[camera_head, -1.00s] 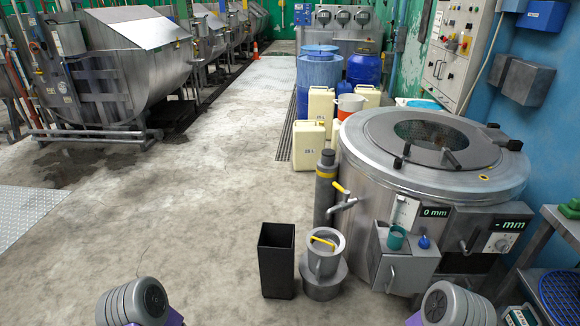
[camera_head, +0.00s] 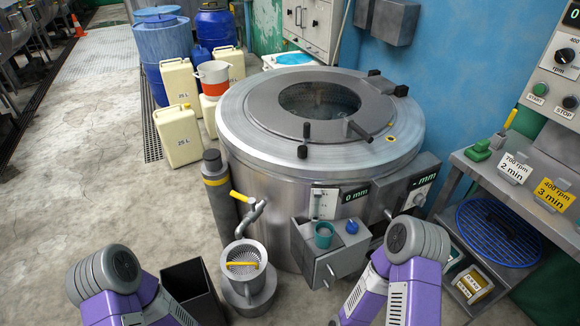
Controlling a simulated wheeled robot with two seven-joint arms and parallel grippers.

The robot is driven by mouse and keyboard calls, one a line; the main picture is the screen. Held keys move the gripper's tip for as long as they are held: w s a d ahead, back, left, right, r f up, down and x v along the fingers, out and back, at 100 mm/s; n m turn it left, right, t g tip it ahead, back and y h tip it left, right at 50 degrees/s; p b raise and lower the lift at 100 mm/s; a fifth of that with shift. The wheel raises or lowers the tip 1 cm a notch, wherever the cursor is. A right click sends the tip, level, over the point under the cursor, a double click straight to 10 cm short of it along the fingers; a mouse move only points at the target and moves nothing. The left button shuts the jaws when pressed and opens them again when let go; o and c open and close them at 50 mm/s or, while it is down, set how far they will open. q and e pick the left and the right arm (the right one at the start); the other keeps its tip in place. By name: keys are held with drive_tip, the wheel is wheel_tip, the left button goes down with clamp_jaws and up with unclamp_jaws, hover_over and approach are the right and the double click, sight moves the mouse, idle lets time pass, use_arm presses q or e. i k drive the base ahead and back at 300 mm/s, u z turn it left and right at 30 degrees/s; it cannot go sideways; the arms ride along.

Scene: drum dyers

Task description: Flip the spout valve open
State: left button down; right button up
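The spout valve has a yellow lever (camera_head: 239,196) on a bent metal spout (camera_head: 251,216) at the front left of the round steel drum dyer (camera_head: 240,150). The lever slants up to the left, away from the spout pipe. A metal strainer pot with a yellow handle (camera_head: 243,265) stands below the spout. Two purple and grey links of my arms show at the bottom left and bottom right, both apart from the valve. Neither gripper's fingers are in view.
A black open bin (camera_head: 190,290) stands left of the pot. A grey cylinder (camera_head: 218,190) stands close left of the spout. A grey box with a green cup (camera_head: 323,236) juts from the drum's front. A bench (camera_head: 490,180) is at right.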

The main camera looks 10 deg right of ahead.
sight(251, 202)
drive_tip(key=z, duration=0.4)
drive_tip(key=i, duration=0.4)
drive_tip(key=z, duration=0.35)
